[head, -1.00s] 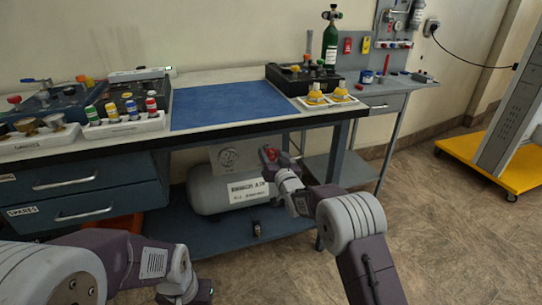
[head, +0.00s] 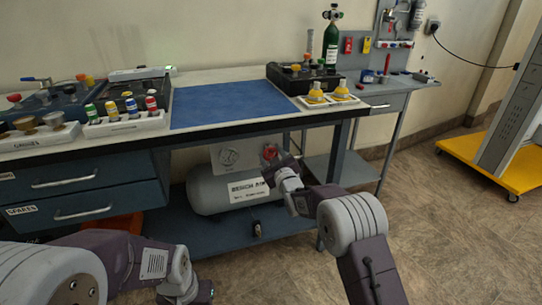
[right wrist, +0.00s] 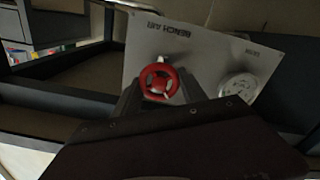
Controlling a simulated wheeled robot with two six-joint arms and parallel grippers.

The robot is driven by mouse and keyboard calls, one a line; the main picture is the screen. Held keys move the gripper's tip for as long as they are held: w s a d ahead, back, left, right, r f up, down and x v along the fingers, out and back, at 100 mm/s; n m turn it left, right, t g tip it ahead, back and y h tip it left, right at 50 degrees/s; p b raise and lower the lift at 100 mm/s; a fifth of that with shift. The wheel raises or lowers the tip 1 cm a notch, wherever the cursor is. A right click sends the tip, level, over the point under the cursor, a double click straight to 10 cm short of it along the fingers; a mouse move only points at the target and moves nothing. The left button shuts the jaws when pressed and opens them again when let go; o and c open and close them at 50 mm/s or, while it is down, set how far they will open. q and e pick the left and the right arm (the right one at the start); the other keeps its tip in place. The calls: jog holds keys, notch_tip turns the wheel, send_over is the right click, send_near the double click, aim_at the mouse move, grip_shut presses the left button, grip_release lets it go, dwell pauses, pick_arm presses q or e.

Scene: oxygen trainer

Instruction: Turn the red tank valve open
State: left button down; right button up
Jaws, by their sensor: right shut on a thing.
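The red tank valve (head: 270,152) is a small round handwheel in front of a grey panel under the bench. In the right wrist view the red wheel (right wrist: 160,80) shows between my dark fingers, with its rim and spokes clear. My right gripper (head: 273,160) is at the wheel and shut on it; the fingertips are partly hidden in the head view. The pale tank (head: 208,192) lies on the lower shelf, with a white label on its front. My left gripper (head: 205,292) is low at the front left, away from the valve, and its jaws do not show clearly.
The panel carries a round gauge (right wrist: 238,88) beside the valve. The bench top (head: 225,107) overhangs the tank and my right wrist. Blue drawers (head: 75,190) stand left of the tank, and a bench leg (head: 335,165) stands right of it.

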jog(key=n, duration=0.3)
jog(key=shift+a+n, duration=0.1)
jog(key=shift+n, duration=0.2)
jog(key=n+b, duration=0.1)
jog(key=n, duration=0.2)
jog(key=shift+f+n, duration=0.15)
jog(key=shift+n, duration=0.15)
jog(key=n, duration=0.3)
jog(key=shift+n+b, duration=0.35)
jog(key=shift+n, duration=0.05)
jog(key=n, duration=0.3)
jog(key=shift+f+n+b, duration=0.15)
jog(key=shift+n+b, duration=0.15)
jog(key=shift+b, duration=0.05)
jog(key=n+b, duration=0.1)
jog(key=n, duration=0.5)
jog(key=shift+f, duration=0.15)
jog(key=n+b, duration=0.1)
jog(key=n, duration=0.2)
jog(key=shift+f+n, duration=0.1)
jog(key=shift+n, duration=0.3)
jog(key=shift+n+b, duration=0.7)
jog(key=shift+n, duration=0.9)
